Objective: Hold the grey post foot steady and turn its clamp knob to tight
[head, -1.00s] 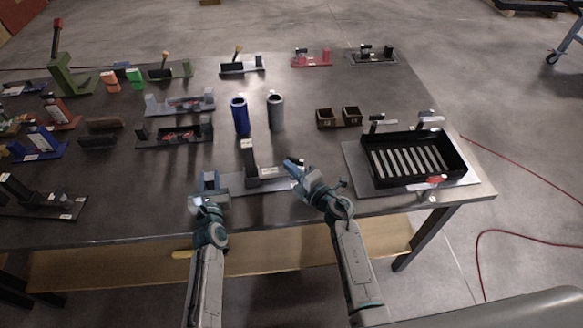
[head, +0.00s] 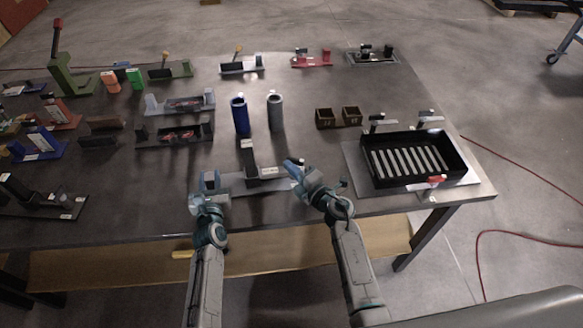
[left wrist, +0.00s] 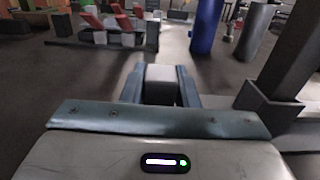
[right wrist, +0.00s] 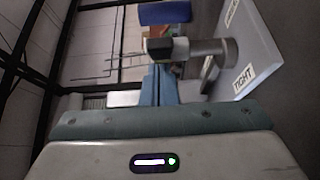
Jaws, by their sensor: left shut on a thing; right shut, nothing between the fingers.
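The grey post foot (head: 270,187) lies near the front edge of the table, a flat light plate with a dark upright post (head: 248,158). My left gripper (head: 209,181) is at its left end, shut on a grey block (left wrist: 160,84), which shows between the fingers in the left wrist view. My right gripper (head: 292,165) is at the right end, shut and empty. In the right wrist view the clamp knob (right wrist: 207,51) is a grey cylinder with a dark-ended bar. The shut fingertips (right wrist: 159,72) are close under the bar's dark end; I cannot tell if they touch. A TIGHT label (right wrist: 243,79) is on the plate beside it.
A blue cylinder (head: 240,115) and a grey cylinder (head: 275,112) stand behind the foot. A black slotted tray (head: 459,153) on a plate is to the right. Several other fixtures fill the left side.

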